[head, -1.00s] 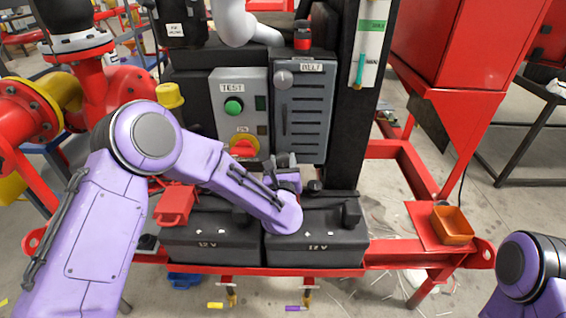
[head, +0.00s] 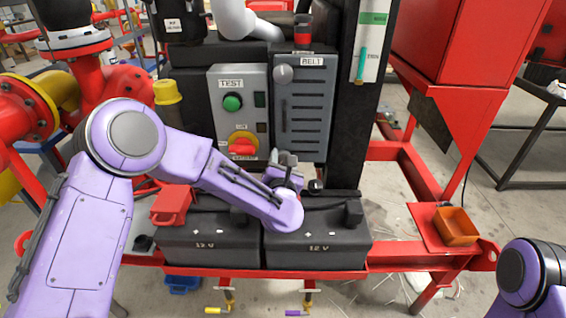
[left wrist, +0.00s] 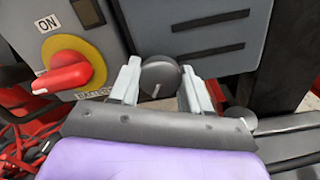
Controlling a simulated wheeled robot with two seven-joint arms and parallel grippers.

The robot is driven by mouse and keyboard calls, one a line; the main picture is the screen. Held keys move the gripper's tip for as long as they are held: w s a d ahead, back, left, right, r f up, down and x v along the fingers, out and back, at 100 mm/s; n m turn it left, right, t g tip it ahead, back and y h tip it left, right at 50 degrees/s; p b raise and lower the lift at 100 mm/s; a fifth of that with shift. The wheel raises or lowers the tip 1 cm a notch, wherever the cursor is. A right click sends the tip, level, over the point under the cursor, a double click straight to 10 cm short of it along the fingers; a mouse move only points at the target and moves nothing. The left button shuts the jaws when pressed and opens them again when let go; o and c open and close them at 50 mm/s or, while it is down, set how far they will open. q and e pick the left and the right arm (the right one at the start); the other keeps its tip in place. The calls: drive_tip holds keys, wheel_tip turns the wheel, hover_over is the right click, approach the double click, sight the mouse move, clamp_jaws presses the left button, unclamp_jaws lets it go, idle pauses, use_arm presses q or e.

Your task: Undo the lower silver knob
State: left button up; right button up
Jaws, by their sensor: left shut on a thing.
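The belt cover (head: 304,110) is a grey slotted panel marked BELT. Its upper silver knob (head: 283,74) sits at the cover's top left, clear of my arm. The lower silver knob (left wrist: 160,76) shows in the left wrist view as a round grey knob with a pale mark, at the cover's lower edge. My left gripper (head: 286,158) is at the bottom of the cover in the head view and hides the lower knob there. In the left wrist view its two fingers stand on either side of the knob, shut on it. My right gripper is out of view.
Left of the cover is a control box with a green TEST button (head: 232,102) and a red rotary switch (head: 243,147). Two black 12 V batteries (head: 318,250) lie below my left forearm. An orange bin (head: 455,226) stands on a red plate at right.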

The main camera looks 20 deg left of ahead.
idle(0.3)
use_arm(q)
drive_tip(key=o, duration=1.1)
drive_tip(key=shift+c, duration=0.2)
drive_tip(key=b+v, duration=0.2)
drive_tip(key=v, duration=0.8)
drive_tip(key=shift+s+d+r, duration=0.1)
drive_tip(key=shift+s, duration=0.15)
